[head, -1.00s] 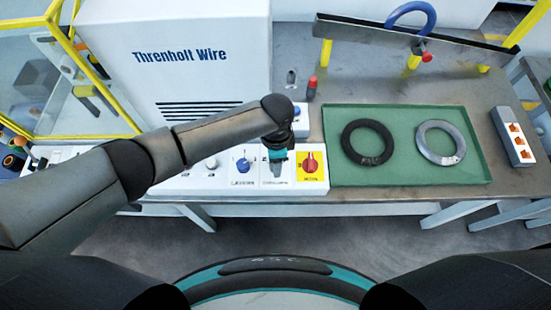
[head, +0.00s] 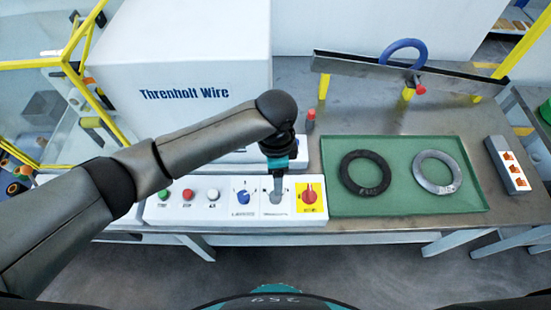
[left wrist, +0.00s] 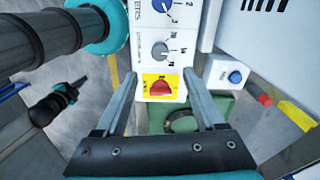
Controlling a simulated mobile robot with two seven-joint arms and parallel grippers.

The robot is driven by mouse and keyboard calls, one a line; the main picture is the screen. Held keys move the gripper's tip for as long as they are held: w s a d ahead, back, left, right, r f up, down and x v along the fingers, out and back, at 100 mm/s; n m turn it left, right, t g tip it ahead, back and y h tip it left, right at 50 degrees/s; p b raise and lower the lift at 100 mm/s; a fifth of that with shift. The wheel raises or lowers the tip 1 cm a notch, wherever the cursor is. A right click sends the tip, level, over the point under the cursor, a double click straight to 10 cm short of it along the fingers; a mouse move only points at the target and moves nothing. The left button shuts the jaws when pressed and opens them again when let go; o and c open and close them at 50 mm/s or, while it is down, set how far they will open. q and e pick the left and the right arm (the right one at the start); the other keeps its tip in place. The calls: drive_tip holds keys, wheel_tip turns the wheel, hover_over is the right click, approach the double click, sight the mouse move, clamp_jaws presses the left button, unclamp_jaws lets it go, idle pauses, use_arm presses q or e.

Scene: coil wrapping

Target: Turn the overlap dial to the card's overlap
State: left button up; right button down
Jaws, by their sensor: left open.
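A white control panel (head: 225,212) holds a blue dial (head: 243,197), a grey dial, and a red rotary switch (head: 309,194) on a yellow plate. My left gripper (head: 276,188) points down over the grey dial's plate and largely hides that dial in the head view. In the left wrist view the left gripper (left wrist: 160,78) is open and empty. The grey dial (left wrist: 160,50) shows ahead of the fingertips, and the red switch (left wrist: 160,88) shows between the fingers. Contact cannot be told. The dial labels are too small to read. No card is recognisable. My right gripper is out of view.
Green, red and white buttons (head: 187,195) sit left on the panel. A green tray (head: 400,205) holds a black coil (head: 365,174) and a grey coil (head: 437,172). A white machine (head: 190,60) stands behind. A red-topped post (head: 310,118) is behind the panel.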

use_arm(q)
wheel_tip(320, 180, up, 5)
drive_tip(key=shift+f, duration=0.1)
idle(0.6)
